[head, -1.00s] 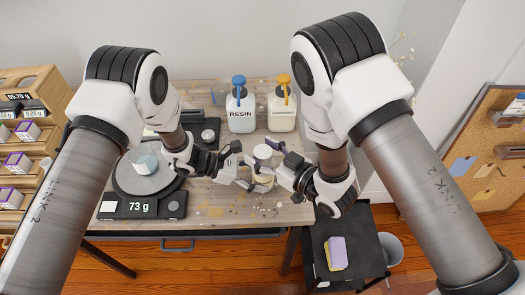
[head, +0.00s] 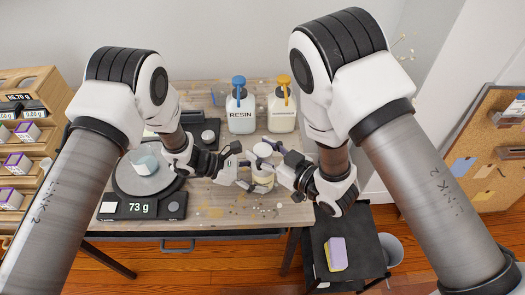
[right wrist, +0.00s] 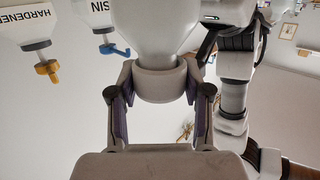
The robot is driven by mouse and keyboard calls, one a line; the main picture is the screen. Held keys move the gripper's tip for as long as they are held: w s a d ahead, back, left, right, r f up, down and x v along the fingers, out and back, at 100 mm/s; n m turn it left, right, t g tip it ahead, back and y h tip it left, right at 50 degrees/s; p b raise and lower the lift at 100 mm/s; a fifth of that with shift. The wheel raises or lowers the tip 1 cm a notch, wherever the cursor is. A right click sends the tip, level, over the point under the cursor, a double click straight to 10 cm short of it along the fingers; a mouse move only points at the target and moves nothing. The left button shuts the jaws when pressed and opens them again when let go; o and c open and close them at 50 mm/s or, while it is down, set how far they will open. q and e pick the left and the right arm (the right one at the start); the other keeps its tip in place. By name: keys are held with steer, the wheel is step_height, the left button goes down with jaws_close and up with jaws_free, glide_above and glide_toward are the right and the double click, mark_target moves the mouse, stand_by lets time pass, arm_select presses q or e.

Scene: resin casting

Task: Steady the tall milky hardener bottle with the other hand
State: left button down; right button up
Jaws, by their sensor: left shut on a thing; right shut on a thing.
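The tall milky hardener bottle (head: 264,178) stands upright on the workbench between my two grippers, with a pale cap (head: 263,150) on top. My left gripper (head: 248,172) reaches in from the left and is shut on the bottle's body, lower down. My right gripper (head: 266,154) comes from the right and is shut around the cap. In the right wrist view the cap (right wrist: 160,82) sits between the right gripper's two finger pads (right wrist: 160,98), with the bottle appearing upside down above it. My fingers partly hide the bottle in the head view.
A RESIN pump bottle (head: 240,116) with a blue pump and a pump bottle (head: 282,116) with a yellow pump stand behind. A scale (head: 142,208) reading 73 g with a cup (head: 145,163) is at left. Small bits litter the bench's front.

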mark_target(267, 153)
steer(key=shift+r, duration=0.1)
steer(key=o, duration=1.5)
steer(key=v, duration=0.7)
steer(key=shift+s+d, duration=0.2)
